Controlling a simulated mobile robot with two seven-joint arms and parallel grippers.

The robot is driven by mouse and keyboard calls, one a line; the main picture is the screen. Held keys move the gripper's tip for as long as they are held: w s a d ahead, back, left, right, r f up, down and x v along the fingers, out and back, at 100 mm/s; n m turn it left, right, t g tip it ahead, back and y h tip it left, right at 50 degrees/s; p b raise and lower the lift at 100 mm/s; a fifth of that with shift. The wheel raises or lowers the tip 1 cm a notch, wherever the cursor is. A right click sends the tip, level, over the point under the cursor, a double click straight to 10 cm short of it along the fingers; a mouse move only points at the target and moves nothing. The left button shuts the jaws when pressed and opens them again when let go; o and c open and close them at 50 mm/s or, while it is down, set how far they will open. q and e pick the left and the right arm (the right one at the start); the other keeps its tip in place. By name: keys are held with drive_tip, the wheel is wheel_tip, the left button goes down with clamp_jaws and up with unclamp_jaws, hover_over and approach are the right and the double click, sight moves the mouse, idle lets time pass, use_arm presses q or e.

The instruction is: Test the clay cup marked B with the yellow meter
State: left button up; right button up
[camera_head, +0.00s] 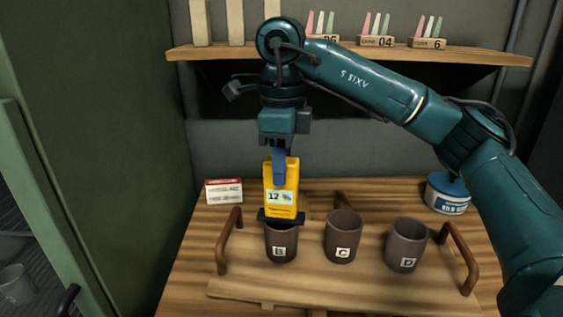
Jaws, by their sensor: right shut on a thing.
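The clay cup marked B (281,245) stands upright at the left of a wooden tray (330,285). My right gripper (279,178) is shut on the yellow meter (283,198) and holds it upright directly above cup B. The meter's display reads 12 %. Its dark lower end covers the cup's rim; I cannot tell whether it touches the cup. Cups marked C (343,238) and D (407,245) stand to the right on the tray. My left gripper is not in view.
The tray has brown handles at left (229,240) and right (462,258). A blue-lidded tub (447,193) stands behind right. A shelf (350,53) with labelled blocks is above. Another cup (15,285) is far left.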

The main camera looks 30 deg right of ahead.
idle(0.4)
wheel_tip(320, 180, up, 7)
drive_tip(key=p, duration=0.6)
idle(1.3)
